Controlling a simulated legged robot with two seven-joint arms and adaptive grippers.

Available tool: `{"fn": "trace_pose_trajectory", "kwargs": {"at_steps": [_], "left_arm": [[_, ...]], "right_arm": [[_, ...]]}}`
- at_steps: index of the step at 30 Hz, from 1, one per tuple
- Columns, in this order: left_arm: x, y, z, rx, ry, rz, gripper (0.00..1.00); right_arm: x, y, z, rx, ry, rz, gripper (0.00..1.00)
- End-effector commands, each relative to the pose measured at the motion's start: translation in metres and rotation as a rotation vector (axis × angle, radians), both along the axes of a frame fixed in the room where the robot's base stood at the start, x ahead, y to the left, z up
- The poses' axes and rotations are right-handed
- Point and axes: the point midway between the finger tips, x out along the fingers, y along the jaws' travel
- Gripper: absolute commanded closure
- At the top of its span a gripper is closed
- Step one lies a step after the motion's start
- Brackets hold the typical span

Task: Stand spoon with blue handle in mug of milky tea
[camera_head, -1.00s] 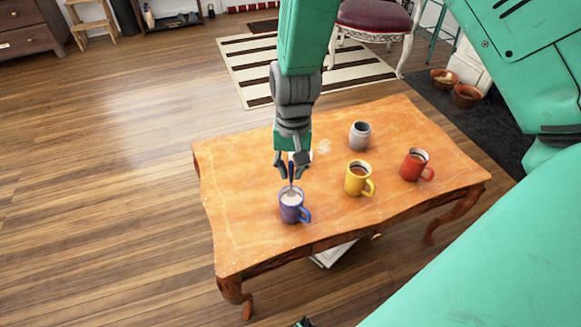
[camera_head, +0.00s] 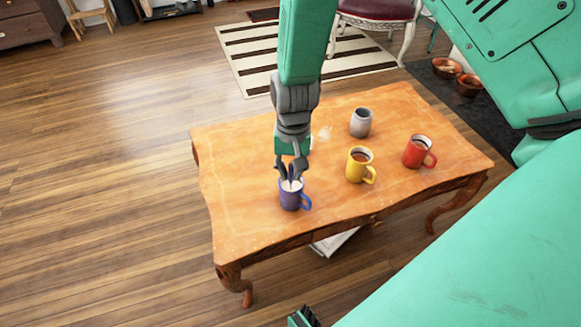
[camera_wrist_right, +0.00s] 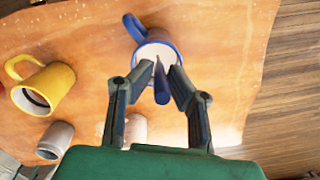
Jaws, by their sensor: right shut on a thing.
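A blue mug (camera_head: 290,198) with pale, milky contents stands upright near the table's front edge. It also shows in the wrist view (camera_wrist_right: 134,28). My right gripper (camera_head: 291,177) points down at the mug's mouth, its fingertips close to the rim. It is shut on the spoon, whose blue handle (camera_wrist_right: 161,88) shows between the fingers in the wrist view (camera_wrist_right: 160,70). The spoon points into the mug; its lower end is hidden, so I cannot tell whether it touches the bottom.
A yellow mug (camera_head: 358,166) and a red mug (camera_head: 416,153), both with dark contents, stand to the right on the wooden table (camera_head: 240,225). A grey cup (camera_head: 360,122) stands behind them. A pale object is partly hidden behind my right gripper. The table's left part is clear.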

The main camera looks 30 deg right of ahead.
Motion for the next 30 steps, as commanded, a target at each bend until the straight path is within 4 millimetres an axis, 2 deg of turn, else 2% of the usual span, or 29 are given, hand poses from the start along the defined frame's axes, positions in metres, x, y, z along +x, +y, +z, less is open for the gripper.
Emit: {"fn": "trace_pose_trajectory", "kwargs": {"at_steps": [11, 12, 13, 20, 22, 30], "left_arm": [[-0.0001, 0.0000, -0.0009, 0.000, 0.000, 0.000, 0.74], [-0.0001, 0.0000, -0.0009, 0.000, 0.000, 0.000, 0.74], [-0.0001, 0.0000, -0.0009, 0.000, 0.000, 0.000, 0.74], [-0.0001, 0.0000, -0.0009, 0.000, 0.000, 0.000, 0.74], [-0.0001, 0.0000, -0.0009, 0.000, 0.000, 0.000, 0.74], [-0.0001, 0.0000, -0.0009, 0.000, 0.000, 0.000, 0.74]], "right_arm": [[0.0000, 0.0000, -0.0030, 0.000, 0.000, 0.000, 1.00], [0.0000, 0.0000, -0.0029, 0.000, 0.000, 0.000, 0.72], [0.0000, 0.0000, -0.0029, 0.000, 0.000, 0.000, 0.62], [0.0000, 0.0000, -0.0029, 0.000, 0.000, 0.000, 0.62], [-0.0001, 0.0000, -0.0029, 0.000, 0.000, 0.000, 0.42], [-0.0001, 0.0000, -0.0029, 0.000, 0.000, 0.000, 0.41]]}}
